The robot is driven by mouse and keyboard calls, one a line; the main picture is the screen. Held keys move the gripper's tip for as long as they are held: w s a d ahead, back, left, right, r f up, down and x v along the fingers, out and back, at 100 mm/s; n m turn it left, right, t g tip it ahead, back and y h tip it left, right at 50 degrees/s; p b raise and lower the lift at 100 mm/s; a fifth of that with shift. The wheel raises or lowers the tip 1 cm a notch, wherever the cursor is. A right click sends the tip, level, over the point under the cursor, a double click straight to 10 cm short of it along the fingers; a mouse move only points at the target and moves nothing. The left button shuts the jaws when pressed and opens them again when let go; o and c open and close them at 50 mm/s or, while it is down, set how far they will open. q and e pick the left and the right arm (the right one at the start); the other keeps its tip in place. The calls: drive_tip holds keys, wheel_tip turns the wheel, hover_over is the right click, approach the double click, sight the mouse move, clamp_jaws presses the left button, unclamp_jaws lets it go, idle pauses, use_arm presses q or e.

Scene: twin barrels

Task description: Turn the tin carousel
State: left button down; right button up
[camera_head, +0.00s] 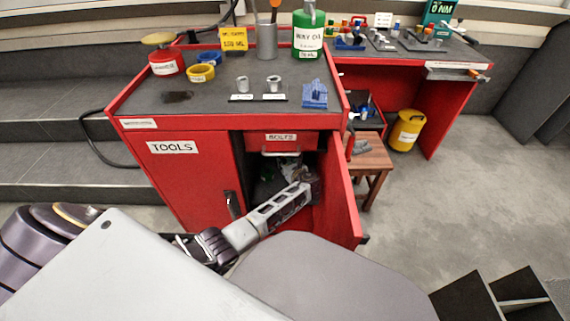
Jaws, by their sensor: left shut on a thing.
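The red tool cabinet (190,190) has its right-hand door (346,195) swung open. The dark lower compartment behind it holds the tin carousel (267,172), of which only a few dim greenish and pale bits show. My left gripper (308,182) reaches in from the lower left, inside the opening near the door. It is shut on part of the carousel; its fingertips and the held part are dark and hard to make out. My right gripper is not in view.
A bolts drawer (283,138) sits shut above the opening. The cabinet top carries a green way oil can (308,35), a red tin (165,62) and a blue block (314,94). A wooden stool (370,160) and a yellow bin (406,131) stand to the right.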

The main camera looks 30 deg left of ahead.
use_arm(q)
drive_tip(key=c, duration=1.2)
unclamp_jaws()
drive_tip(key=shift+o, duration=0.2)
drive_tip(key=shift+s+a+m+t+h, duration=0.1)
drive_tip(key=shift+a+m+t+h, duration=0.05)
drive_tip(key=shift+m+t+h, duration=0.4)
